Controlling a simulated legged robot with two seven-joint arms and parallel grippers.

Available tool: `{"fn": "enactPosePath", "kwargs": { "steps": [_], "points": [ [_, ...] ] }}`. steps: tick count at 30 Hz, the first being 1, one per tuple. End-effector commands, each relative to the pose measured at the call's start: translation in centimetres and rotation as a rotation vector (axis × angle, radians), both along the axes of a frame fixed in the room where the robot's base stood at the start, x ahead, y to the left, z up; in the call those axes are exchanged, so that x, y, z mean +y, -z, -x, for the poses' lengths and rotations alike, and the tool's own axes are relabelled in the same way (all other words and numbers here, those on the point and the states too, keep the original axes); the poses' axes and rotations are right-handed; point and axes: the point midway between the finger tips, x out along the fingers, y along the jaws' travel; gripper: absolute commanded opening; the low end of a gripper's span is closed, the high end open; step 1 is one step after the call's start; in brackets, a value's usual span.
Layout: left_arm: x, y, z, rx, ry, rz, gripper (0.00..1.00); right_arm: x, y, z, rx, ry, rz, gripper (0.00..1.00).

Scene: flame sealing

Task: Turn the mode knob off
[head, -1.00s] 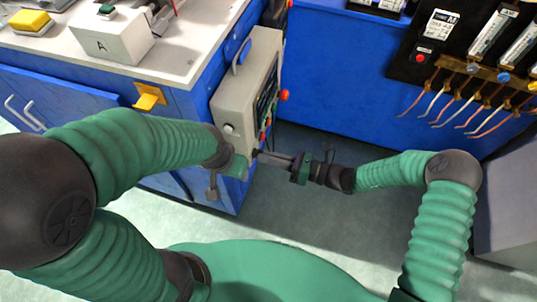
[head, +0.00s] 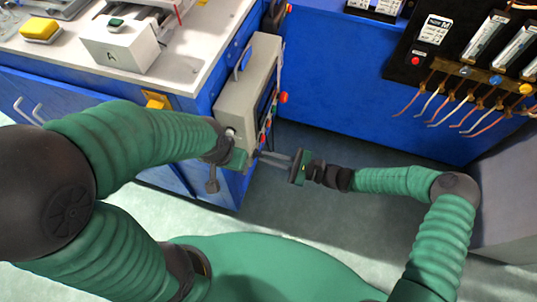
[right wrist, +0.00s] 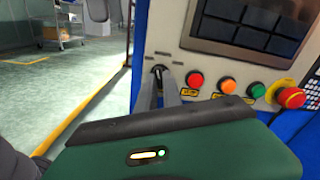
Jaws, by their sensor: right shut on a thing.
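The mode knob (right wrist: 158,71) is a small dark knob at the left end of the button row on the grey control panel (right wrist: 168,42). My right gripper (right wrist: 160,78) is shut on it, one finger on each side. In the head view the right gripper (head: 264,158) reaches in from the right to the lower end of the panel box (head: 235,100), and the knob is hidden there. My left gripper (head: 226,165) is beside the lower left of the box. Its fingers are too unclear to tell their opening.
Red (right wrist: 195,79), orange (right wrist: 228,86) and green (right wrist: 256,90) buttons and a red emergency stop (right wrist: 290,96) sit right of the knob. A white bench top (head: 180,70) is at upper left. Hoses (head: 440,105) hang at upper right. Floor below the panel is clear.

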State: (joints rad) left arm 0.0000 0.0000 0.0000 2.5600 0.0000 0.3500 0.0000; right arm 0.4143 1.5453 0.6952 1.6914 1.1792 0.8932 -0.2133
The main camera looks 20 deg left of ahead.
Motion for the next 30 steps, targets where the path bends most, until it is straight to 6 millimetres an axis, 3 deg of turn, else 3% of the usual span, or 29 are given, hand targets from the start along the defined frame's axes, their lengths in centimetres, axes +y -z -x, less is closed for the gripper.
{"fn": "enactPosePath", "kwargs": {
  "steps": [15, 30],
  "points": [
    [0.0, -1.2, 0.0, 0.000, 0.000, 0.000, 0.57, -0.1, 0.3, -0.1, -0.340, 0.003, 0.020, 0.00],
    [0.0, -1.3, 0.0, 0.000, 0.000, 0.000, 0.57, -0.1, 0.3, -0.1, -0.405, 0.002, 0.023, 0.00]
  ]
}}
